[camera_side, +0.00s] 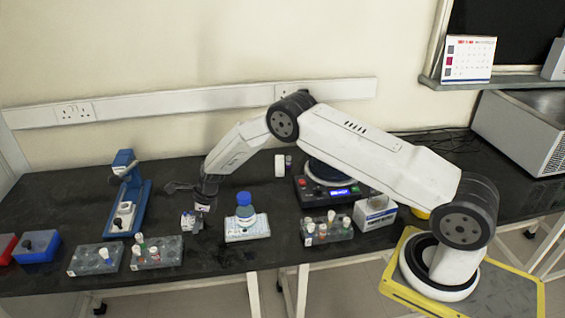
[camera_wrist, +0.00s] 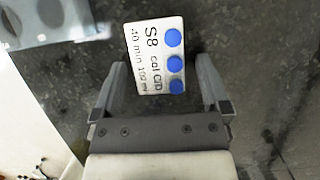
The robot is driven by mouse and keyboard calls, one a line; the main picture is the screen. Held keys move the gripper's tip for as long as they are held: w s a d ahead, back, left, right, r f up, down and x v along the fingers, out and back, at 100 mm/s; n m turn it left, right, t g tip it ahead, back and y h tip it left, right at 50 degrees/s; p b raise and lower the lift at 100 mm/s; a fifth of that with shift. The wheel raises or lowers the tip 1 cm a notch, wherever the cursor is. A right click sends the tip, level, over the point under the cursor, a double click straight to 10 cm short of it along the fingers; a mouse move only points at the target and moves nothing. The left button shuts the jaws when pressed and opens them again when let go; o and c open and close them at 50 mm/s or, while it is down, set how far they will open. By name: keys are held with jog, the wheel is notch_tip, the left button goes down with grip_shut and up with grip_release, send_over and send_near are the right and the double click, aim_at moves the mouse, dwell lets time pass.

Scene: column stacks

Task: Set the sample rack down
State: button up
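My gripper (camera_side: 203,203) points down over the black bench, left of the blue-capped bottle. In the wrist view my gripper (camera_wrist: 161,80) has its two fingers spread apart. A small white block (camera_wrist: 150,60) with printed text "S8" and three round blue spots lies between and beyond the fingers. A gap of dark bench shows on its right side; its left side is close to the left finger. A small white and blue thing, likely the same block (camera_side: 187,221), shows beside the gripper in the side view. I cannot tell if it is the sample rack.
The blue-capped bottle (camera_side: 244,207) stands on a pale tray (camera_side: 247,231). A blue stand (camera_side: 128,195) is at back left. A dark device (camera_side: 340,190) is to the right.

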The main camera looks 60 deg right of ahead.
jog(key=v, duration=1.2)
jog(key=shift+r, duration=0.15)
dwell(0.3)
dwell(0.5)
jog(key=s+r+n+h, duration=0.1)
jog(key=s+r+n, duration=0.2)
jog(key=s+n, duration=0.6)
jog(key=s+r+n+h, duration=0.1)
jog(key=s+r+n, duration=0.2)
jog(key=s+n, duration=0.6)
jog(key=s+r+n+h, duration=0.1)
jog(key=s+r+n, duration=0.2)
jog(key=s+n, duration=0.6)
jog(key=s, duration=0.3)
jog(key=shift+d+r+g, duration=0.25)
jog(key=shift+g, duration=0.05)
